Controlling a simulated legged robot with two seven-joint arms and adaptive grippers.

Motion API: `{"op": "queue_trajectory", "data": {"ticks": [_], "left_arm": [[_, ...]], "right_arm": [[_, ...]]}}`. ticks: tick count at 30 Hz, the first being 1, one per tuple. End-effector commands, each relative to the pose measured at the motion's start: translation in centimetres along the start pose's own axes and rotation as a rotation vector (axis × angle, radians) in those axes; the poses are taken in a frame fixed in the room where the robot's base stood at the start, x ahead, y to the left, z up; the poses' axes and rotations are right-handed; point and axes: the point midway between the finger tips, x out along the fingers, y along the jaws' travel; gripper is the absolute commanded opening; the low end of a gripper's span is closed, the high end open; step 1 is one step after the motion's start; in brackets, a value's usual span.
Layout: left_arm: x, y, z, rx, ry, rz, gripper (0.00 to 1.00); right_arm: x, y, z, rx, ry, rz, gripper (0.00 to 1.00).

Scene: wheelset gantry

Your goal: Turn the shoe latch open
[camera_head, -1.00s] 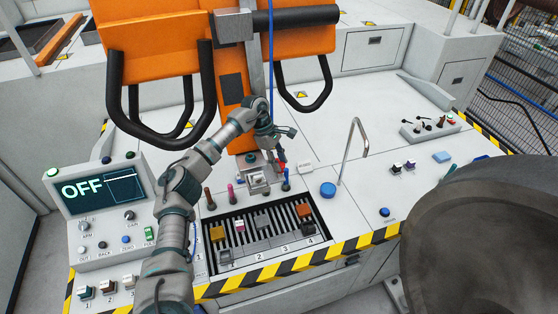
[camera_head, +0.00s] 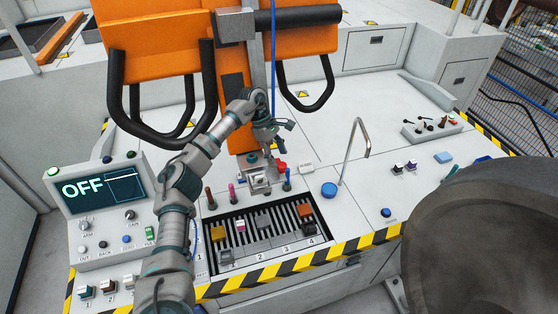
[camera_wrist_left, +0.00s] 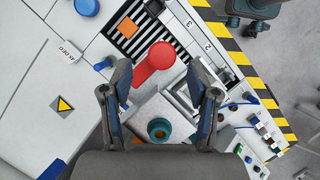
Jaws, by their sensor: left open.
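A red latch lever (camera_wrist_left: 155,62) with a round end shows in the left wrist view, lying over a pale metal block. In the head view its red part (camera_head: 281,166) shows small beside the fixture (camera_head: 258,181) at the foot of the orange column. My left gripper (camera_head: 268,143) is above this fixture. My right gripper is not in view.
A slotted tray (camera_head: 262,236) with small coloured blocks lies in front of the fixture. Upright pegs (camera_head: 231,193), a blue button (camera_head: 328,189) and a bent metal rod (camera_head: 352,150) stand nearby. A control panel reading OFF (camera_head: 98,193) is at left. Black handles (camera_head: 160,130) hang above.

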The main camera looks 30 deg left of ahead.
Motion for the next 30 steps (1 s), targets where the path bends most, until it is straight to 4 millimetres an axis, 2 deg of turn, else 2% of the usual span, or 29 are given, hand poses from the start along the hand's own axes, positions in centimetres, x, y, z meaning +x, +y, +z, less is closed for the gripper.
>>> {"op": "queue_trajectory", "data": {"ticks": [1,6,12,17,30], "left_arm": [[-1.3,0.1,0.0,0.000,-0.001,0.004,0.60],[-5.2,0.2,-0.1,0.000,-0.001,0.003,0.60],[-8.2,0.3,-0.3,-0.001,-0.002,0.000,0.60],[-9.1,0.2,-0.4,0.000,-0.001,-0.002,0.60],[-9.1,0.2,-0.4,0.000,-0.002,-0.002,0.60]], "right_arm": [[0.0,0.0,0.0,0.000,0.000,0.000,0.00],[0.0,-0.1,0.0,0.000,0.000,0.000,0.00],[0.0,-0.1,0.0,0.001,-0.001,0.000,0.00],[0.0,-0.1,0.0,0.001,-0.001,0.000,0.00],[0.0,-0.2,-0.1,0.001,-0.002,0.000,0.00]]}}
